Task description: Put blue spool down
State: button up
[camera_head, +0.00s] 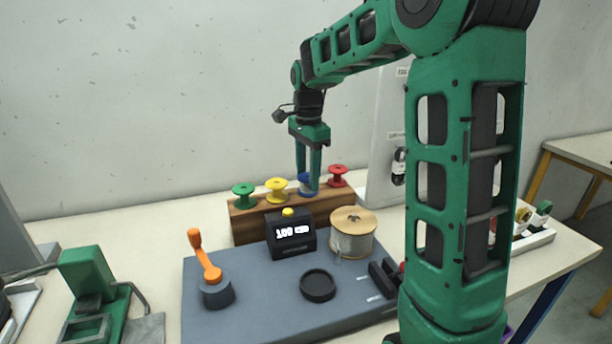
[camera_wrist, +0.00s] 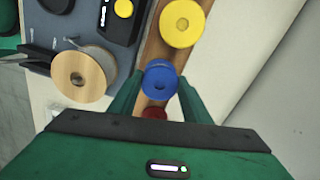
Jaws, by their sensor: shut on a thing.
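The blue spool (camera_wrist: 160,80) is between the fingers of my gripper (camera_wrist: 158,92) in the wrist view. My gripper is shut on it. In the head view the blue spool (camera_head: 305,186) is partly hidden behind the fingers of my gripper (camera_head: 309,190). It is at the wooden rack (camera_head: 246,226), in line with the other spools, between the yellow spool (camera_head: 276,189) and the red spool (camera_head: 338,175). I cannot tell whether its base touches the rack.
A green spool (camera_head: 243,194) stands at the rack's left end. In front are a black box with a yellow button (camera_head: 290,240), a large wire reel (camera_head: 352,236), a round black dish (camera_head: 318,285) and an orange crank (camera_head: 204,256) on a grey mat (camera_head: 262,318).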

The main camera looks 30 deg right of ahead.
aim_at(405, 266)
jog(key=o, duration=1.3)
jog(key=shift+f, duration=0.1)
notch_tip(405, 266, up, 12)
jog(key=s+d+f+n, duration=0.1)
jog(key=s+f+n, duration=0.1)
jog(key=s, duration=0.4)
jog(key=s+d+f+n, duration=0.1)
jog(key=s+f+n, duration=0.1)
jog(key=s, duration=0.5)
jog(key=s+d+f+n, duration=0.1)
jog(key=s+f+n, duration=0.1)
jog(key=s+f, duration=0.2)
jog(key=shift+s+d+f+n, duration=0.1)
jog(key=shift+s+d+n, duration=0.05)
jog(key=shift+s, duration=0.55)
jog(key=shift+s+d+n, duration=0.15)
jog(key=shift+s, duration=0.5)
jog(key=s+f+n, duration=0.1)
jog(key=s+f, duration=0.2)
jog(key=s, duration=0.1)
jog(key=s+f+n, duration=0.2)
jog(key=s+f, duration=0.1)
jog(key=s, duration=0.1)
jog(key=s+a+f+n, duration=0.1)
jog(key=s+f+n, duration=0.1)
jog(key=s, duration=0.3)
jog(key=shift+a+f, duration=0.1)
jog(key=shift+f, duration=0.45)
